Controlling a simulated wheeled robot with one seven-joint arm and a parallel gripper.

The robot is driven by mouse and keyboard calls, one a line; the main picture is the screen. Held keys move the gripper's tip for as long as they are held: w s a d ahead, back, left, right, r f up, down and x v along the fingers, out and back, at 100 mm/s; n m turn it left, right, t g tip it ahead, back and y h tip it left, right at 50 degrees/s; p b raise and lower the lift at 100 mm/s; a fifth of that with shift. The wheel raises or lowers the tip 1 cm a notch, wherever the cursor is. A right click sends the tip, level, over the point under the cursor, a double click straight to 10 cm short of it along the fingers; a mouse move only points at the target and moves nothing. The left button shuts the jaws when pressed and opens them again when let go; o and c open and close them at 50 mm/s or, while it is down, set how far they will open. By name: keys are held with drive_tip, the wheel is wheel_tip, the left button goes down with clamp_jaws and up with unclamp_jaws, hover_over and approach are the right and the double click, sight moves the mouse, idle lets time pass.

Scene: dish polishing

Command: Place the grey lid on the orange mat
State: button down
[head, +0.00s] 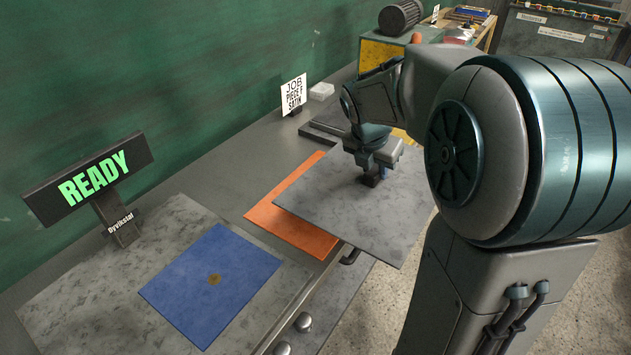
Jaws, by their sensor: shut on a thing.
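The grey lid (335,205) is a flat, square, mottled grey plate with a small dark knob near its middle. My gripper (371,178) is shut on that knob from above. The lid hangs over the bench's front edge on the right and hides much of the orange mat (292,222). The mat lies flat on the bench, and its left and near parts show beyond the lid. The lid seems to be above the mat, but I cannot tell the exact gap.
A printed card (293,94) and a yellow machine (378,52) stand farther back. Knobs line the bench front.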

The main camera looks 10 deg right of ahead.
sight(327, 165)
drive_tip(key=shift+w+a, duration=0.15)
drive_tip(key=shift+w, duration=0.15)
drive_tip(key=w+a+f, duration=0.4)
drive_tip(key=w+a, duration=0.1)
drive_tip(key=w+a+f, duration=0.2)
drive_tip(key=w, duration=0.1)
drive_tip(key=shift+w+a+f, duration=0.15)
drive_tip(key=shift+a+f, duration=0.2)
drive_tip(key=shift+f, duration=2)
drive_tip(key=shift+f, duration=0.15)
drive_tip(key=c, duration=1.2)
unclamp_jaws()
drive_tip(key=shift+o, duration=0.4)
